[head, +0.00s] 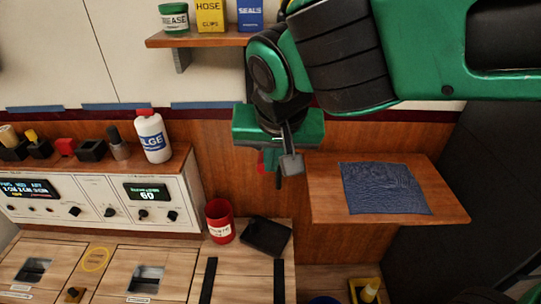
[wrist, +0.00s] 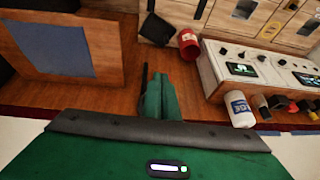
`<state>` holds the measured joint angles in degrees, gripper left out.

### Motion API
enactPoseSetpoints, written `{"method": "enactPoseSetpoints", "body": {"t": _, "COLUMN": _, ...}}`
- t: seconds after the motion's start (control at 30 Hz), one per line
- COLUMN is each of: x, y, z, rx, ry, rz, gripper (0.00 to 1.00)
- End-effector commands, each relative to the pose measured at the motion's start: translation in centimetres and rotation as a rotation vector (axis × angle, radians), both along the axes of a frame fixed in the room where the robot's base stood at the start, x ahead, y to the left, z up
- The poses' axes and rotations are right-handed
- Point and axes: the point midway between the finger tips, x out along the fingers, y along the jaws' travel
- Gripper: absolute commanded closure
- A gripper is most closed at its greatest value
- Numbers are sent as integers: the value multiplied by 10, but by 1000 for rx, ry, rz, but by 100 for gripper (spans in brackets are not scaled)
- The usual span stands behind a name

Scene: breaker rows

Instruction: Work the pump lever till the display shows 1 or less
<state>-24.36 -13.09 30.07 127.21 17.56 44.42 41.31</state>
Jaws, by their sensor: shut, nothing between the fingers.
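The right console display (head: 147,191) reads 60 in the head view; its small top line is too small to read. A thin dark rod (head: 279,182), perhaps the pump lever, shows below my gripper (head: 272,160) in front of the wooden wall. A bit of red (head: 261,165) shows beside it, mostly hidden. In the wrist view my green fingers (wrist: 160,78) are shut together and empty. The dark rod (wrist: 145,73) stands just left of them there; I cannot tell whether they touch it.
A wooden shelf (head: 452,206) with a blue mat (head: 384,188) juts out at right. An upper shelf (head: 200,40) holds containers.

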Motion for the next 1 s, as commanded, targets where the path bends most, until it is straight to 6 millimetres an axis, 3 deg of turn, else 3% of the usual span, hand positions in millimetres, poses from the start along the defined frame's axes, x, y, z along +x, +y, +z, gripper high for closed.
{"method": "enactPoseSetpoints", "body": {"t": 0.3, "x": 38, "y": 9, "z": 50, "rx": 10, "ry": 127, "rz": -8, "gripper": 100}}
{"method": "enactPoseSetpoints", "body": {"t": 0.6, "x": 71, "y": 2, "z": 96, "rx": 4, "ry": 231, "rz": 1, "gripper": 100}}
{"method": "enactPoseSetpoints", "body": {"t": 1.0, "x": 78, "y": -1, "z": 106, "rx": 1, "ry": 255, "rz": 5, "gripper": 100}}
